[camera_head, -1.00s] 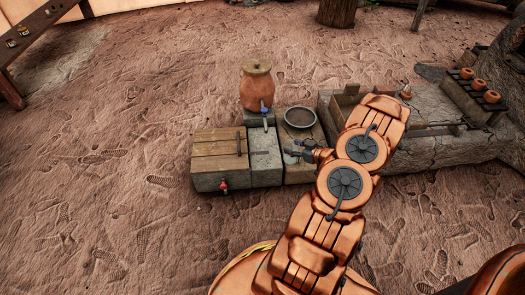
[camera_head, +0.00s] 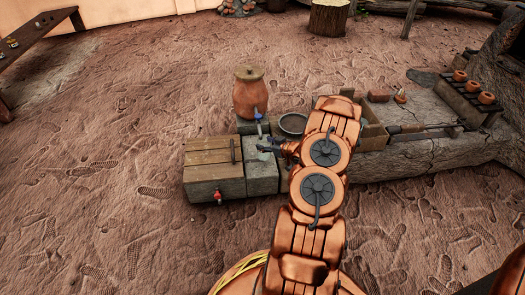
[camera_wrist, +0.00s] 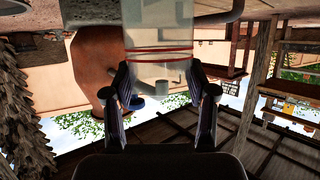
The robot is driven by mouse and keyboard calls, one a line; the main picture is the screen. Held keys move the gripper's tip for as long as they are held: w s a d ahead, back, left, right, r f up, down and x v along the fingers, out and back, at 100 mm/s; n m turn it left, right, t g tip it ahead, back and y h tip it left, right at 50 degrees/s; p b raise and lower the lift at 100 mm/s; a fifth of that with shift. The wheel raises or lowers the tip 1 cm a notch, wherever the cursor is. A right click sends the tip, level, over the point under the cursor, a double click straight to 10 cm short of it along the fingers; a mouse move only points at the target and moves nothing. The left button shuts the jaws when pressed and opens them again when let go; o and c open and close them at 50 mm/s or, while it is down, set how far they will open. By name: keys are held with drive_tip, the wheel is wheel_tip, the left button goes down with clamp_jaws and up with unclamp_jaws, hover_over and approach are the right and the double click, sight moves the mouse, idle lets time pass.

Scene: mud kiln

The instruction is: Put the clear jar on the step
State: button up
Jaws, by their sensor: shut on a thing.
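The clear jar (camera_wrist: 158,45) has thin red bands and sits between the fingers of my gripper (camera_wrist: 160,85) in the wrist view, which looks upside down. My gripper is shut on it. In the head view my gripper (camera_head: 268,147) is over the grey stone block (camera_head: 262,182), which looks like the step, just below the clay pot's tap. The jar is small and faint there. I cannot tell whether its base touches the stone.
A lidded clay pot (camera_head: 249,95) with a blue tap stands just behind. A wood-topped box (camera_head: 208,152) with a red tap adjoins on the left. A dark round dish (camera_head: 293,123) lies behind my arm. Orange pots (camera_head: 472,86) stand far right. Open ground lies in front.

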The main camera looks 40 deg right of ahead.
drive_tip(key=shift+w+a+f, duration=0.1)
drive_tip(key=shift+w, duration=0.7)
drive_tip(key=f+b, duration=0.1)
drive_tip(key=f, duration=0.1)
drive_tip(key=f+b, duration=0.1)
drive_tip(key=shift+w+f+b, duration=0.3)
drive_tip(key=shift+f+b, duration=0.05)
drive_tip(key=shift+f, duration=0.05)
drive_tip(key=shift+r, duration=0.1)
drive_tip(key=o, duration=1.3)
